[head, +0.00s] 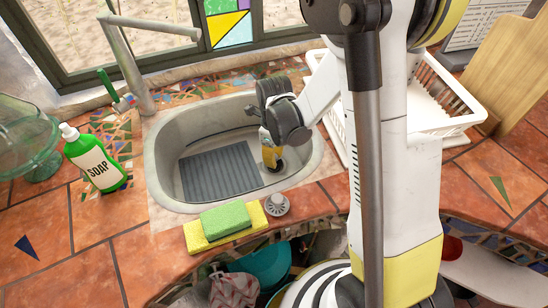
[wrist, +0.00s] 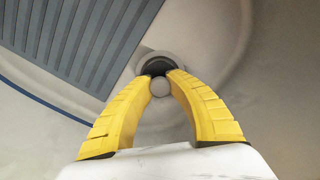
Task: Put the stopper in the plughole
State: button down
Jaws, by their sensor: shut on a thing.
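My gripper (head: 268,155) reaches down into the grey sink basin (head: 165,170), to the right of the ribbed mat. In the wrist view its yellow fingers (wrist: 160,82) close in on a small light grey round knob (wrist: 160,88), which looks like the stopper's. The rest of the stopper is hard to make out. The plughole (wrist: 148,56) shows as a grey ring with a dark opening right at the fingertips. The knob overlaps the near side of this opening. I cannot tell whether the stopper is seated or held just above.
A ribbed grey mat (head: 217,172) lies in the basin. A green sponge (head: 225,218) on a yellow one (head: 198,240) and a small grey round item (head: 277,205) sit on the front rim. A soap bottle (head: 95,165) stands left, a white dish rack (head: 455,120) right.

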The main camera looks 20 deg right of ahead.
jog(key=shift+f+b, duration=0.7)
jog(key=shift+b, duration=0.15)
dwell(0.5)
jog(key=c, duration=0.7)
grip_release()
jog(key=shift+c, duration=0.2)
jog(key=shift+r+p, duration=4.35)
jog(key=shift+r, duration=1.65)
